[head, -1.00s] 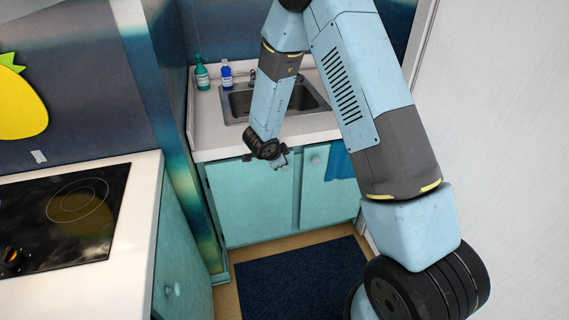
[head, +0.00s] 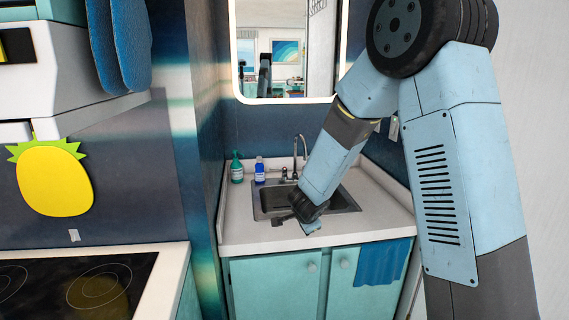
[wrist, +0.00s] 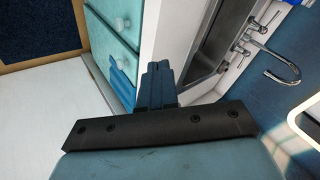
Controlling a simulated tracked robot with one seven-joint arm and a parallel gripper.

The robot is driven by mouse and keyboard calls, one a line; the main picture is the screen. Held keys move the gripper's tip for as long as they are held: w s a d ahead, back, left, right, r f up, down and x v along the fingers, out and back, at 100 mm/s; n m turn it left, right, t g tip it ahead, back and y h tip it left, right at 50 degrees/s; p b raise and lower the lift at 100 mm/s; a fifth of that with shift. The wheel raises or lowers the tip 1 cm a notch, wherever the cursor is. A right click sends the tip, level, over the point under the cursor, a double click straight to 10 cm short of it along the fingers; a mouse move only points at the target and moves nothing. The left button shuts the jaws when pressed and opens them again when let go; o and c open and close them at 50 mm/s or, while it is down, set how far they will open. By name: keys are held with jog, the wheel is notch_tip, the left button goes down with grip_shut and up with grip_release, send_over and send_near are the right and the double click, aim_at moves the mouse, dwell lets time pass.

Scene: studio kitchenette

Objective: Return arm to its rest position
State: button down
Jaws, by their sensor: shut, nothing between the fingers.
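My arm is light blue and dark grey, raised and folded on the right of the head view. My gripper (head: 312,228) hangs at the lower end of the forearm, over the front edge of the counter by the sink. In the wrist view my gripper (wrist: 158,75) shows its two fingers pressed together with nothing between them. In the head view the wrist hides part of the sink's front rim.
A sink (head: 275,198) with a faucet (head: 302,150) is set in the white counter (head: 240,235). A green bottle (head: 237,170) and a blue bottle (head: 259,170) stand behind it. A blue towel (head: 382,263) hangs on the cabinet. A stove (head: 85,285) is at left, a mirror (head: 275,75) above.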

jog(key=s+d+r+n+y, duration=0.2)
jog(key=s+r+n, duration=0.25)
jog(key=r, duration=0.45)
jog(key=s+d+r+n+y, duration=0.25)
jog(key=s+r, duration=0.25)
jog(key=r, duration=0.4)
jog(key=s+d+r+n+h, duration=0.1)
jog(key=s+d, duration=0.3)
jog(key=s, duration=0.4)
jog(key=s+d+r+n+g+h, duration=0.1)
jog(key=s+d+r+n, duration=0.1)
jog(key=s, duration=0.6)
jog(key=s+d+r+n+g+h, duration=0.1)
jog(key=s+d+r+n+h, duration=0.1)
jog(key=s+d, duration=0.4)
jog(key=shift+s+d+r+n, duration=0.3)
jog(key=shift+s+r, duration=0.2)
jog(key=shift+s, duration=0.65)
